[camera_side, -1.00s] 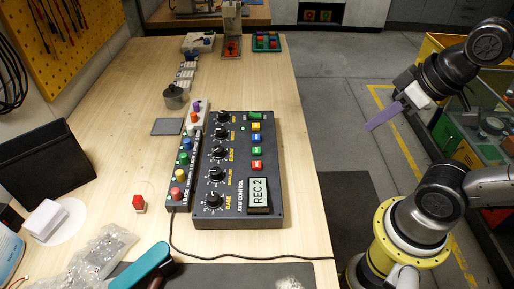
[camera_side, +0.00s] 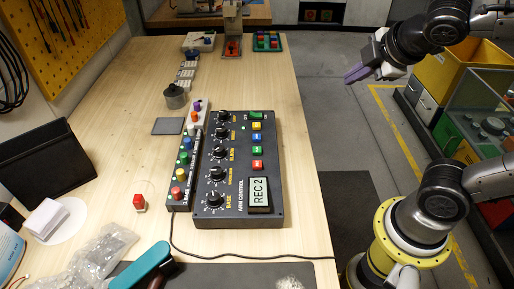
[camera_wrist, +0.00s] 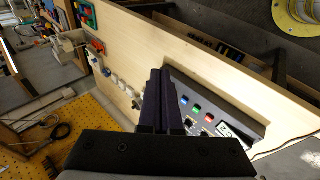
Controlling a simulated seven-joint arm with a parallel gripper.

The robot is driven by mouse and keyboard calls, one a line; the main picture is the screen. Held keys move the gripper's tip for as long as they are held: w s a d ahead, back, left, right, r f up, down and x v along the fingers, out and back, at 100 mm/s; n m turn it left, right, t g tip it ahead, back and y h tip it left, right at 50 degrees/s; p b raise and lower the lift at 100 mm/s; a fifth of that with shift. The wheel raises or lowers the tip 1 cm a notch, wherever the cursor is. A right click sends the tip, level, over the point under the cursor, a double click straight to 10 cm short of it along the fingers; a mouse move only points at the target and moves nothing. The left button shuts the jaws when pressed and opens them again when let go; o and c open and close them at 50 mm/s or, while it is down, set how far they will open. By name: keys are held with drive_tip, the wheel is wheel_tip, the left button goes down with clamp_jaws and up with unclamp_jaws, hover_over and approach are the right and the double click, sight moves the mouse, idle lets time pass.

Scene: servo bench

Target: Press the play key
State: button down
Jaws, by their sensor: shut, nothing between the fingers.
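The dark control box (camera_side: 236,215) lies on the wooden bench with a column of coloured keys: yellow (camera_side: 256,126), blue (camera_side: 256,138), green (camera_side: 257,152) and red (camera_side: 257,165). Their small markings are too small to read, so I cannot tell which is the play key. The display (camera_side: 259,195) below them reads REC 2. My gripper (camera_side: 348,80) has purple fingers, shut and empty, in the air right of the bench, away from the box. In the wrist view the fingers (camera_wrist: 160,75) hide part of the box; the blue, green (camera_wrist: 197,108) and red keys show beside them.
Black knobs (camera_side: 218,174) fill the box's left side. A strip of coloured round buttons (camera_side: 180,175) stands left of it. A loose red-capped button (camera_side: 139,202), a metal cup (camera_side: 175,97) and a teal-handled tool (camera_side: 142,267) lie around. A cable (camera_side: 230,256) runs along the front.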

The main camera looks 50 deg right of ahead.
drive_tip(key=w+a+n+t, duration=0.2)
drive_tip(key=w+a+n, duration=0.5)
drive_tip(key=w+n, duration=0.25)
drive_tip(key=n+y, duration=0.2)
drive_tip(key=n, duration=0.3)
hover_over(257, 151)
wheel_tip(257, 151, down, 5)
drive_tip(key=shift+s+r, duration=0.2)
drive_tip(key=shift+s, duration=0.2)
drive_tip(key=shift+f, duration=0.1)
drive_tip(key=shift+f, duration=4.3)
drive_tip(key=shift+f, duration=0.1)
drive_tip(key=shift+f, duration=0.3)
